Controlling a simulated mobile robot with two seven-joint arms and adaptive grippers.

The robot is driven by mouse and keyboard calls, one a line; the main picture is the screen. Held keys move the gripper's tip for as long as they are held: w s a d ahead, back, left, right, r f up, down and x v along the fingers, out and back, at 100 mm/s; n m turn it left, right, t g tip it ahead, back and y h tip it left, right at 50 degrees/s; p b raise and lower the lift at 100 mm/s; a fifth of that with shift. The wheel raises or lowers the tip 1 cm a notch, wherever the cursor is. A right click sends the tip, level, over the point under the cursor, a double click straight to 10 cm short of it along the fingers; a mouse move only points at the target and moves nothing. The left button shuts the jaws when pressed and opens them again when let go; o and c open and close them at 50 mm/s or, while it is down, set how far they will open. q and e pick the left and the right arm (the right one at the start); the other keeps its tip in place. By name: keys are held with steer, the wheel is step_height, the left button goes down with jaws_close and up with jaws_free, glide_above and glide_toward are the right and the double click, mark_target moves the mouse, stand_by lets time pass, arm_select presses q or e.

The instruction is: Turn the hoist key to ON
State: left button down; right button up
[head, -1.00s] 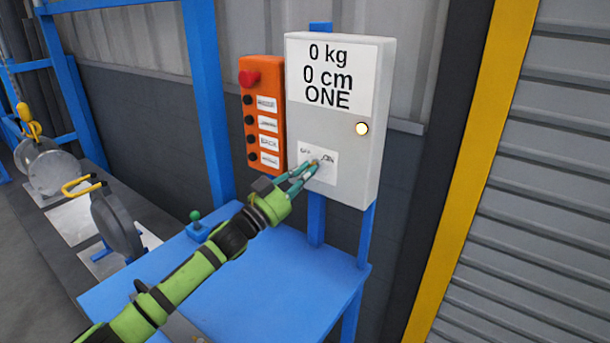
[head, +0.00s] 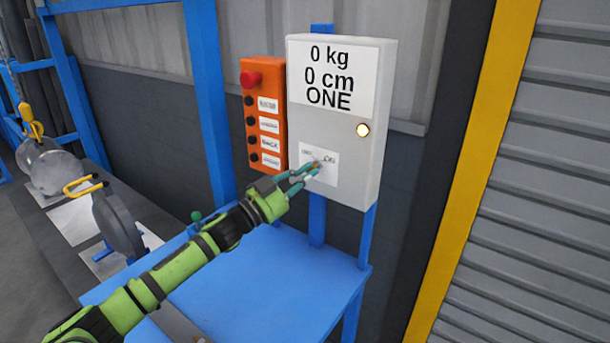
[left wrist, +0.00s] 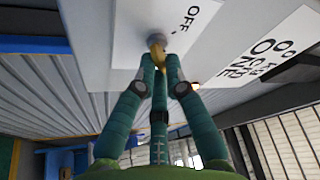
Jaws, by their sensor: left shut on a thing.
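The grey control box (head: 330,120) stands on blue posts and reads "0 kg, 0 cm, ONE". A white OFF/ON label (head: 332,153) is on its lower front. The hoist key (left wrist: 156,42) is a small brass piece in a round grey lock on that label, seen in the left wrist view. My left gripper (head: 314,170) is at the key, and its teal fingers (left wrist: 158,68) are shut on it. The fingers hide much of the key, so I cannot tell its exact angle. The word OFF is readable beside the lock. My right gripper is not in view.
An orange button panel (head: 264,120) with a red knob hangs left of the box. A round lamp (head: 362,130) glows on the box. A blue table (head: 260,285) stands below, with a green-topped lever (head: 196,216). A ribbed shutter (head: 540,200) is at right.

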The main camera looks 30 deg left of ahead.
arm_select(q)
steer(key=c, duration=1.3)
jaws_free()
steer(key=v, duration=1.2)
